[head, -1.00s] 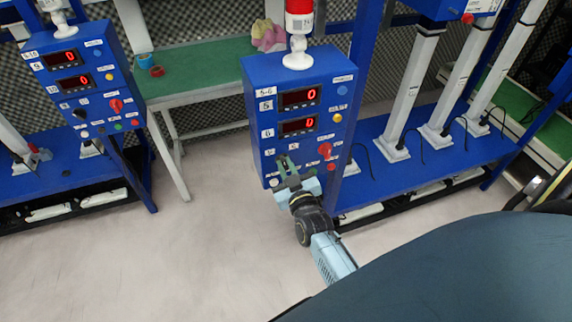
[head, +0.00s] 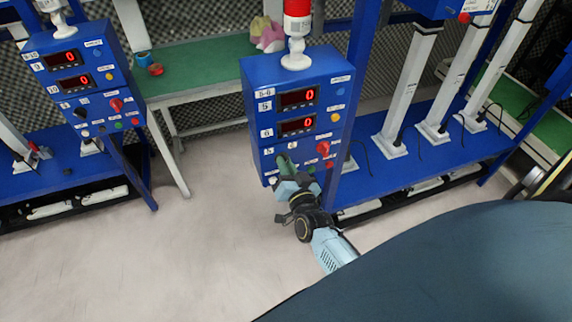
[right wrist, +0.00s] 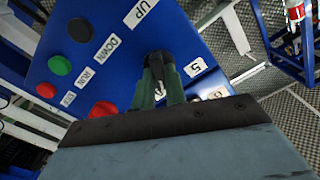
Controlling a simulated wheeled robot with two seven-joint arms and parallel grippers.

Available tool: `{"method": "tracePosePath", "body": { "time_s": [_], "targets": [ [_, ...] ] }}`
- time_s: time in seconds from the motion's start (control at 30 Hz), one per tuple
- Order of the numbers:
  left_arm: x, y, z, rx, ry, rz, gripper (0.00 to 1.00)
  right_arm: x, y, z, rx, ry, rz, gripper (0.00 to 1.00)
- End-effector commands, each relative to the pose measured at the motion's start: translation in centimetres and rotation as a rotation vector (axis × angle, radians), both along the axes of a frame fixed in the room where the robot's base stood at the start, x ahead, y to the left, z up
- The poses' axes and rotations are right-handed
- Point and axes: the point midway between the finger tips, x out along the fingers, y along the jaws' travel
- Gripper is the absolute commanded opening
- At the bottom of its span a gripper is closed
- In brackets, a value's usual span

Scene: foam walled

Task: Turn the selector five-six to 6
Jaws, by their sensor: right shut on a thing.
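The blue control box (head: 335,105) stands in the middle of the head view, with two red displays each reading 0 and a label 5-6 at its top. My right gripper (head: 286,164) is at the lower left of its front face. My left gripper is not in view.
A red knob (head: 323,148) sits right of my gripper on the same face. The right wrist view shows black (right wrist: 80,30), green (right wrist: 60,65) and red (right wrist: 47,90) buttons close by. A similar box (head: 85,75) stands at left. The floor in front is clear.

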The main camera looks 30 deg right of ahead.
Motion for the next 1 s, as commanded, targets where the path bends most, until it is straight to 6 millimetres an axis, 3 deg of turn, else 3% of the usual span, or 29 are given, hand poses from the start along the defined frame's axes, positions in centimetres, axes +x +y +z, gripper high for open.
{"method": "tracePosePath", "body": {
  "time_s": [0.57, 0.6, 0.73, 1.0],
  "targets": [
    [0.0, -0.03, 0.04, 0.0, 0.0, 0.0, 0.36, -0.06, 0.0, -0.11, 0.036, -0.006, 0.0, 0.0],
    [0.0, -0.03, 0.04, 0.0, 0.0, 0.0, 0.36, -0.06, 0.0, -0.11, 0.036, -0.006, 0.0, 0.15],
    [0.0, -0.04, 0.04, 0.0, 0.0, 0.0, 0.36, -0.05, 0.0, -0.09, 0.035, -0.007, 0.0, 0.32],
    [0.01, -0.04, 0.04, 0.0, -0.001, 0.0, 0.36, -0.04, 0.01, -0.04, 0.034, -0.007, 0.0, 0.35]
  ]
}}
